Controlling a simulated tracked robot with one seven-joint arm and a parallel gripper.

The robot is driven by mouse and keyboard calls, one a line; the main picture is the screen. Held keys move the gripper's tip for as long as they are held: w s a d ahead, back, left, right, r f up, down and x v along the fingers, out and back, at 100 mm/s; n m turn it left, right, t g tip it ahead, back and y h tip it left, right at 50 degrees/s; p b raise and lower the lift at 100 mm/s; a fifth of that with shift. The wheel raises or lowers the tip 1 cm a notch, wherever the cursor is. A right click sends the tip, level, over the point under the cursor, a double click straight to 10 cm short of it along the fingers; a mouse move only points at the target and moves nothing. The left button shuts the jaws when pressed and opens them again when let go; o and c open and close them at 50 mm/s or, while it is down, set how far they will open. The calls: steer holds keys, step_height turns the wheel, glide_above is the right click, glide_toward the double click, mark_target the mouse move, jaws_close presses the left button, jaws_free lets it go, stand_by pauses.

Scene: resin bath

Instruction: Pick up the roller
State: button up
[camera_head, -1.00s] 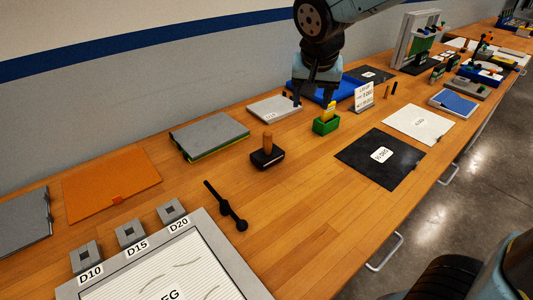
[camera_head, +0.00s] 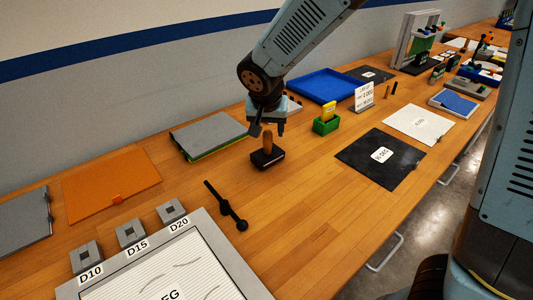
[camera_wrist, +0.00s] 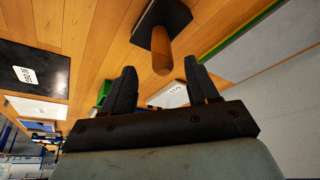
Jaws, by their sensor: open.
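The likely roller (camera_head: 268,158) has an upright, round wooden handle on a black block-like base, and stands on the wooden bench. In the wrist view its handle (camera_wrist: 161,52) points toward the camera, with its dark base at the top of the picture. My gripper (camera_head: 268,129) is open and empty, pointing down just above the handle. In the wrist view the two fingers of my gripper (camera_wrist: 160,70) stand apart, with the handle end showing in the gap between them. I cannot tell how far the handle reaches in between the fingertips.
A green box (camera_head: 326,126) with a yellow block stands to the right. A grey slab (camera_head: 208,135) lies to the left. A black tool (camera_head: 227,207) lies in front, near the grey-framed panel (camera_head: 232,265). A blue tray (camera_head: 325,86) is behind. Bare bench surrounds the base.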

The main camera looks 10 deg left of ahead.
mark_target(268, 134)
steer(key=shift+x, duration=3.05)
steer(key=shift+s+a, duration=0.1)
steer(key=shift+s, duration=0.05)
steer(key=shift+c, duration=0.3)
jaws_close()
